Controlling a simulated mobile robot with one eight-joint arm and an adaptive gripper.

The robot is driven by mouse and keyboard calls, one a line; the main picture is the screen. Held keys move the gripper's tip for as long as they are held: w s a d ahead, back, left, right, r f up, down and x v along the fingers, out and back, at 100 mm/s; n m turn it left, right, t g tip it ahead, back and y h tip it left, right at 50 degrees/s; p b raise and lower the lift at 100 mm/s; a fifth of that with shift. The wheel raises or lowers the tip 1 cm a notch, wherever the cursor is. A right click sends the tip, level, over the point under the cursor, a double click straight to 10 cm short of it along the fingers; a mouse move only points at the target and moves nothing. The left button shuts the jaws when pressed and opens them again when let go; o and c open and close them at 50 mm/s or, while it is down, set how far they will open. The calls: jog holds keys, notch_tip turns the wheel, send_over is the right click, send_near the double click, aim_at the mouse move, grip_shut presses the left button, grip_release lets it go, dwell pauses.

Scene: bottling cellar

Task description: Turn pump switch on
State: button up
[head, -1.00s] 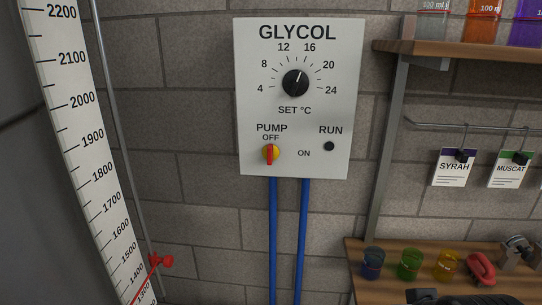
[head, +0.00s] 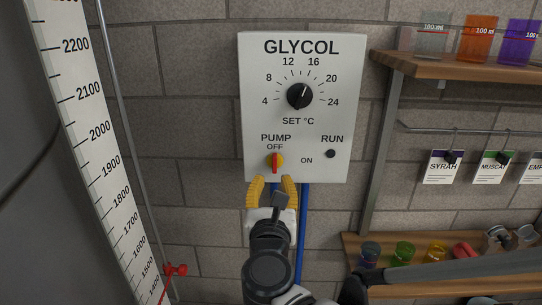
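My gripper (head: 272,181) has yellow fingers and is just below the switch, at the panel's lower edge. The fingers are spread apart with nothing visible between them. I cannot tell how far the fingertips are from the panel. The RUN lamp (head: 330,154) is dark.
A black temperature dial (head: 299,96) sits above the switch. Blue pipes (head: 302,225) run down from the panel. A scale board (head: 85,120) stands at the left. At the right are a wooden shelf (head: 450,68) with beakers, hanging tags and a lower shelf with coloured cups.

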aim_at(274, 164)
jog(key=w, duration=0.3)
jog(key=w+b, duration=0.1)
jog(key=w, duration=0.5)
jog(key=shift+w+d, duration=0.25)
jog(key=shift+w, duration=0.05)
grip_shut()
